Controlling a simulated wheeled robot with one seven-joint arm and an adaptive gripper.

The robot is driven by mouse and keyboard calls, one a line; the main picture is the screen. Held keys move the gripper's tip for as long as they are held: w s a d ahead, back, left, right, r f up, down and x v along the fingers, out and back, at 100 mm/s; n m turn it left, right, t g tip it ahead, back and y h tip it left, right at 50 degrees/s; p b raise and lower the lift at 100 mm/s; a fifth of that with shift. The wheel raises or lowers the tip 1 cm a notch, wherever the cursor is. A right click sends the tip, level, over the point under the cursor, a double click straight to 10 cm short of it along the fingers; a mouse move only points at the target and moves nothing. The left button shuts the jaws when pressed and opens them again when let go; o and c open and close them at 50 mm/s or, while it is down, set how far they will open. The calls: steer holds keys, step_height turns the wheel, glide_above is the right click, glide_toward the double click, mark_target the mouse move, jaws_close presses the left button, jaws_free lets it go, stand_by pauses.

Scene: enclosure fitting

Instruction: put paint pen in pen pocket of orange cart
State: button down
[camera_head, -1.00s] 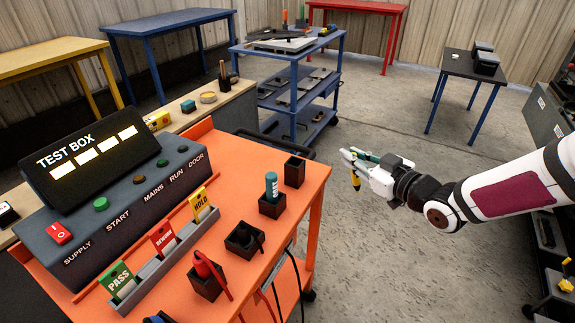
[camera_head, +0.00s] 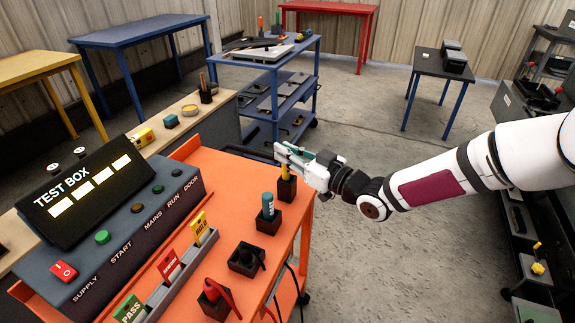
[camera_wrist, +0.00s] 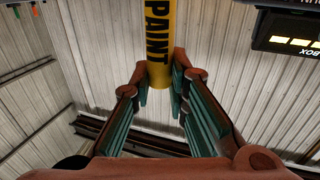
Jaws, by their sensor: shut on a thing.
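The yellow paint pen (camera_wrist: 158,45), lettered "PAINT", is held between the fingertips of my gripper (camera_wrist: 161,78) in the wrist view. In the head view my gripper (camera_head: 288,155) is over the back right corner of the orange cart (camera_head: 240,181). The pen's yellow lower part (camera_head: 285,172) hangs roughly upright below the fingers, in line with the dark, square rearmost pocket (camera_head: 287,191). Whether the pen's tip is inside the pocket mouth or just above or behind it I cannot tell.
A pocket holding a teal-capped item (camera_head: 268,206) stands close in front. Further forward are a dark pocket (camera_head: 246,260) and one with a red item (camera_head: 212,293). The test box (camera_head: 90,190) and tag rack fill the cart's left side. Open floor lies to the right.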

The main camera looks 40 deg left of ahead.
mark_target(289, 180)
step_height(289, 180, down, 4)
steer(key=shift+r, duration=0.15)
steer(key=c, duration=1.6)
jaws_free()
steer(key=shift+o, duration=0.2)
steer(key=shift+d, duration=0.1)
steer(key=d, duration=1.2)
